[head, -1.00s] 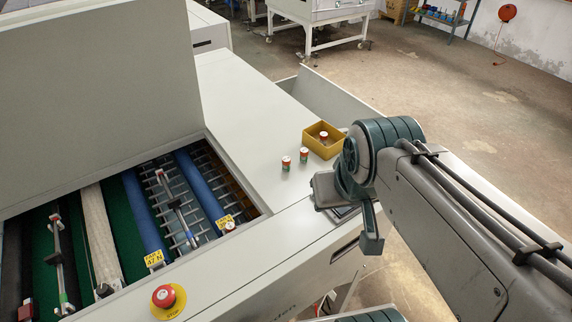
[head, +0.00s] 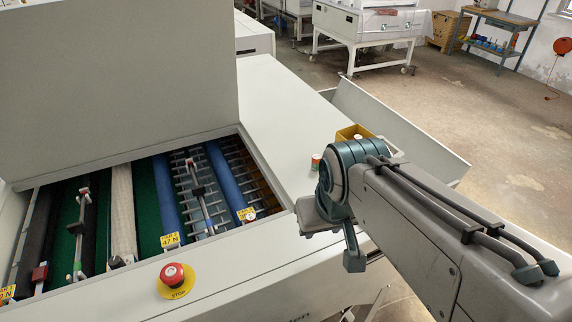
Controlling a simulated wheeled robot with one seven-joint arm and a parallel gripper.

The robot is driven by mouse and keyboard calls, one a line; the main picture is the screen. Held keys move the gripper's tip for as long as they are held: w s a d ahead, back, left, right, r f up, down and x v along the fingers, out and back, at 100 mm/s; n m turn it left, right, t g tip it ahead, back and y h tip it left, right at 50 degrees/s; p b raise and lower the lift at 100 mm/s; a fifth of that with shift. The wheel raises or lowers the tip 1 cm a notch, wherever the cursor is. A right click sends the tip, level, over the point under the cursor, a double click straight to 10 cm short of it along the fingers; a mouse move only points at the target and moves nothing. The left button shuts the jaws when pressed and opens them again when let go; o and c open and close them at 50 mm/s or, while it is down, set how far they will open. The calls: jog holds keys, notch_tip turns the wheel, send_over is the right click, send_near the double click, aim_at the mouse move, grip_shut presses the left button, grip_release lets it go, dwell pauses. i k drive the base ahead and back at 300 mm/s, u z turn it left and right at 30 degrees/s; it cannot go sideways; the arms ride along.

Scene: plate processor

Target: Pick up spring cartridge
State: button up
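A small spring cartridge (head: 316,162) with a red and white top and a green lower part stands upright on the machine's pale flat top, just behind my arm's wrist. A yellow box (head: 346,133) is partly hidden behind my arm; a bit of a red-topped cartridge (head: 358,137) shows in it. My gripper end (head: 318,212) is low over the machine's front right edge, apart from the standing cartridge.
The open roller bay (head: 140,205) with blue, green and white rollers lies to the left. A red stop button (head: 172,275) sits on the front ledge. The raised grey cover (head: 120,80) stands behind the bay. The pale top (head: 285,110) beyond the cartridge is clear.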

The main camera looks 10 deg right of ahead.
aim_at(316, 158)
jog(key=u, duration=2.1)
jog(key=k, duration=0.75)
jog(key=z, duration=1.75)
jog(key=i, duration=0.5)
jog(key=u, duration=0.05)
